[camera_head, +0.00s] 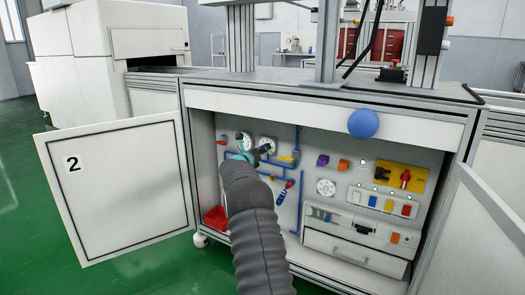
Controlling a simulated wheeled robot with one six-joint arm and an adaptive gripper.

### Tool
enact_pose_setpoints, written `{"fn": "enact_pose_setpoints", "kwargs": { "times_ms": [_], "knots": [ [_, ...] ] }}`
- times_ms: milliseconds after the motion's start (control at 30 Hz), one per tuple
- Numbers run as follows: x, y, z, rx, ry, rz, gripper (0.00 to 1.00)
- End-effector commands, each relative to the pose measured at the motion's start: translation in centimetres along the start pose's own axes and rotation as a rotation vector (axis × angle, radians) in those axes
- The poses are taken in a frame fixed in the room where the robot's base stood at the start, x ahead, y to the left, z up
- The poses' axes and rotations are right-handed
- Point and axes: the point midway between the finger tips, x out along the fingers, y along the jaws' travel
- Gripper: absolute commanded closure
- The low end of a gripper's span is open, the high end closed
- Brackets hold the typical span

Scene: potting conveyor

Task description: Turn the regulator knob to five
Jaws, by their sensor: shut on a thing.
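My gripper (264,152) is at the upper left of the panel inside the open cabinet, in front of two round white gauges. One gauge (245,140) is just left of its fingers and the other (267,142) is just behind them. My gripper is shut on the regulator knob, which its fingers hide. The knob's setting cannot be read from here. My dark grey arm reaches up from the bottom of the picture and covers part of the panel's lower left.
Blue pipes with a red and blue valve handle (286,190) lie right of my arm. A red bin (216,218) is at the cabinet's lower left. The cabinet doors, left (120,190) and right (478,240), stand open. A blue disc (363,124) is on the upper front.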

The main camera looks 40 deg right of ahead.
Motion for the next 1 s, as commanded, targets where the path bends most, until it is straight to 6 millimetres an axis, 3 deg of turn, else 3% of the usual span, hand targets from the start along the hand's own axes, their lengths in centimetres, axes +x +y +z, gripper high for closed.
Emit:
{"fn": "enact_pose_setpoints", "kwargs": {
  "times_ms": [500, 1000],
  "knots": [
    [0.15, -0.13, -0.20, 0.452, 0.002, -0.005, 1.00],
    [0.15, -0.10, -0.20, 0.646, 0.002, -0.005, 1.00]
  ]
}}
